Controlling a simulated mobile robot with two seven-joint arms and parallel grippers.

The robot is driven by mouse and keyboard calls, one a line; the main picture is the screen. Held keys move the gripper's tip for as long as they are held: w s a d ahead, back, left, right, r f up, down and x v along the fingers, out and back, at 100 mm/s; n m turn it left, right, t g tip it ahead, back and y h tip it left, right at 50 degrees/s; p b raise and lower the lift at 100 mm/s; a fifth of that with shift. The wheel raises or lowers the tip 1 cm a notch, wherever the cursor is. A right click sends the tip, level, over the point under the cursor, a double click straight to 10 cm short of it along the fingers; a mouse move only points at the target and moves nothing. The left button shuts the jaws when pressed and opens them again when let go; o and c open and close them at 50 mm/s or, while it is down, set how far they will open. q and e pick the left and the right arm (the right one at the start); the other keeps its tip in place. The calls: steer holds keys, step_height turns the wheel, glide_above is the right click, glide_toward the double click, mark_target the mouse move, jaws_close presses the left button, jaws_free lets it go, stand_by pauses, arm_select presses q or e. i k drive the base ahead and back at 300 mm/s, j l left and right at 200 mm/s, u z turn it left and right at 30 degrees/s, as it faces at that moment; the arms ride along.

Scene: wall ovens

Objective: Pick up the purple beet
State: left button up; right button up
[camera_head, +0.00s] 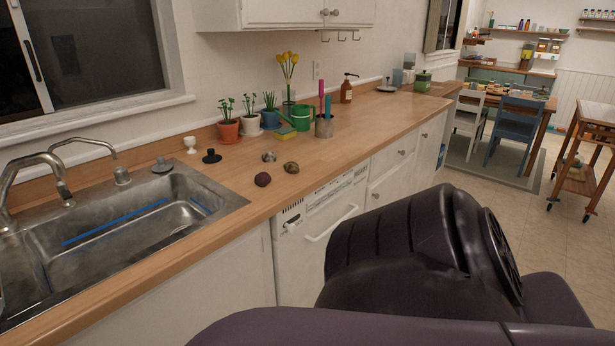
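The purple beet (263,179) is a small, round, dark purple thing on the wooden counter (330,150). It lies near the counter's front edge, to the right of the sink and above the white dishwasher front. Nothing covers it. Neither of my grippers shows in the head view. Dark links of my own arm fill the lower right and hide part of the lower cabinets and floor.
Two small brownish round things (291,167) (268,156) lie close to the beet. A steel sink (215,194) is at left. A black stopper-like thing (211,156), potted plants (228,131) and a cup with colored sticks (325,127) stand behind.

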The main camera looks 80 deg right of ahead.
mark_target(261, 179)
steer(key=z, duration=2.15)
steer(key=u, duration=1.6)
steer(key=l+u, duration=0.35)
steer(key=k+l+u, duration=0.1)
steer(key=l+u, duration=0.3)
steer(key=k+l+u, duration=0.1)
steer(key=l, duration=0.3)
steer(key=k+l+u, duration=0.15)
steer(key=l, duration=0.25)
steer(key=k+l+u, duration=0.1)
steer(key=k+l, duration=0.2)
steer(key=k+l+u, duration=0.1)
steer(key=l, duration=0.35)
steer(key=k, duration=0.1)
